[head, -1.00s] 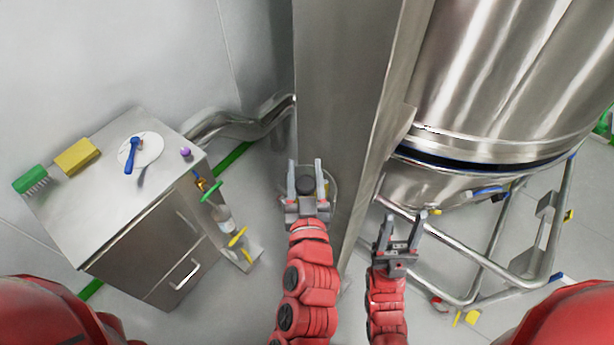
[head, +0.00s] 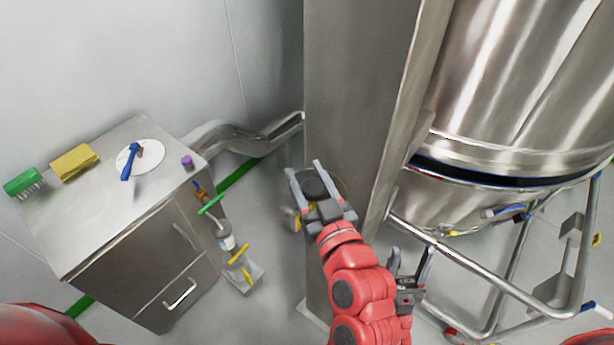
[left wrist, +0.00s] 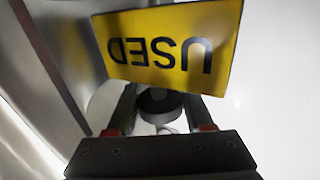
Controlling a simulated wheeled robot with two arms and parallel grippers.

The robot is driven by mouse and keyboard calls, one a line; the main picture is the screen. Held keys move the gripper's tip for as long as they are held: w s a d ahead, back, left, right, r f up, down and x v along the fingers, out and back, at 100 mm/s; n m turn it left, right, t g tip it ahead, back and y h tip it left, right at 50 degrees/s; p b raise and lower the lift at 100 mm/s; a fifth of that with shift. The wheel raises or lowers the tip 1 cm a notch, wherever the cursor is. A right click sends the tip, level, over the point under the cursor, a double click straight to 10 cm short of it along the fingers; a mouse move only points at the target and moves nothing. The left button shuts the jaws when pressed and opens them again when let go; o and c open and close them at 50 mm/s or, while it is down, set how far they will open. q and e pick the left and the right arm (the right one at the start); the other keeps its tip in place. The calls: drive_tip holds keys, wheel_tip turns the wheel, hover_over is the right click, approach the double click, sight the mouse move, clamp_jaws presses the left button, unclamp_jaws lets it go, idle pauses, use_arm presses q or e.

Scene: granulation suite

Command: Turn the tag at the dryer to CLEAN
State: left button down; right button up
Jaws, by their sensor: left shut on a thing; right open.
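The yellow tag (left wrist: 172,46) fills the upper middle of the left wrist view. It reads USED, upside down and slightly tilted. A dark round knob (left wrist: 160,102) sits just below it, between the fingers of my left gripper (left wrist: 158,108). In the head view my left gripper (head: 304,168) is at the steel column, shut on the dark knob (head: 317,187); a bit of yellow shows beside its left finger. My right gripper (head: 411,255) is open and empty, low in front of the dryer vessel (head: 470,190). The tag's other face is hidden.
A steel cabinet (head: 100,235) at left carries a green brush (head: 22,182), a yellow sponge (head: 75,162), a white disc with a blue tool (head: 132,160) and a purple item (head: 187,161). The steel column (head: 345,100) stands in the middle. Tubular frame rails (head: 470,275) lie at right.

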sight(313, 201)
use_arm(q)
drive_tip(key=shift+f, duration=0.1)
drive_tip(key=c, duration=0.6)
unclamp_jaws()
drive_tip(key=shift+b+v, duration=1.2)
drive_tip(key=shift+v, duration=2.55)
